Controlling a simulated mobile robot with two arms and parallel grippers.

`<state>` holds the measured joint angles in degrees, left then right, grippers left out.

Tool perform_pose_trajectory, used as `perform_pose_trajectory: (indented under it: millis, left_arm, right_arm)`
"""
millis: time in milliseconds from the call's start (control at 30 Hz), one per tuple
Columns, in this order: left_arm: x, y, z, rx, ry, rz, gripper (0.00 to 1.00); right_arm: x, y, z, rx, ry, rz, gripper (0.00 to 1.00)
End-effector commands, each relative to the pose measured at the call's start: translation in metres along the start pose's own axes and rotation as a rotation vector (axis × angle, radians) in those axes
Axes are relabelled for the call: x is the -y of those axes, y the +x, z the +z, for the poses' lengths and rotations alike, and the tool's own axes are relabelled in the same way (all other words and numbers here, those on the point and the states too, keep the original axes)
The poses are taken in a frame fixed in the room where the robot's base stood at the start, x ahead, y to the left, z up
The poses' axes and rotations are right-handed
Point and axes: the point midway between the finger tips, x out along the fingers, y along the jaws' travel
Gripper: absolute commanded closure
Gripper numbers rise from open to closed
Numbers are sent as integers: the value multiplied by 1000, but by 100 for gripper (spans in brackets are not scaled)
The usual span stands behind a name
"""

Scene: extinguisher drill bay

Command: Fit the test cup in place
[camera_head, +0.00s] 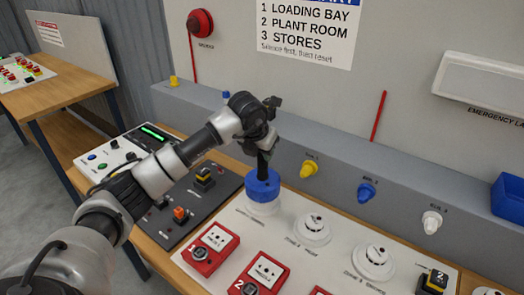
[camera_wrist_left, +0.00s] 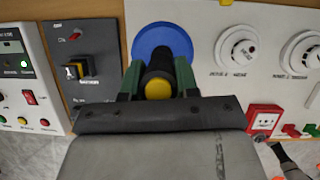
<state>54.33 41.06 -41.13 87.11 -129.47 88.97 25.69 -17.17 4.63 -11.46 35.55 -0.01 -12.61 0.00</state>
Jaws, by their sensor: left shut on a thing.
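The test cup is a blue round cup (camera_head: 263,187) with a black upright handle. My left gripper (camera_head: 265,143) is shut on the handle above the cup. In the left wrist view the blue cup (camera_wrist_left: 146,40) shows behind the handle, whose yellow end (camera_wrist_left: 158,89) sits between the fingers of the left gripper (camera_wrist_left: 157,80). The cup is upright over the leftmost white detector (camera_head: 264,209) on the white panel, hiding most of it. I cannot tell whether the cup rests on it or is slightly above. My right gripper is not in view.
Two other white detectors (camera_head: 312,229) (camera_head: 373,260) are to the right. Red call points (camera_head: 211,248) (camera_head: 259,272) sit in front. A dark switch panel (camera_head: 190,205) lies left. Yellow, blue and white knobs (camera_head: 310,168) (camera_head: 366,191) (camera_head: 432,221) stick out of the grey ledge behind.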

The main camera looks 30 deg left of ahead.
Motion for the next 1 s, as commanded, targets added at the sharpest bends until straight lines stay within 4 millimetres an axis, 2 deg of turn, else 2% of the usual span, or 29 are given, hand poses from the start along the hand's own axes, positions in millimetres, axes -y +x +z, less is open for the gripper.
perform_pose_trajectory:
  millis: [1000]
  left_arm:
    - [0,7,-3,2,0,0,100]
  right_arm:
    - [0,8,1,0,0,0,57]
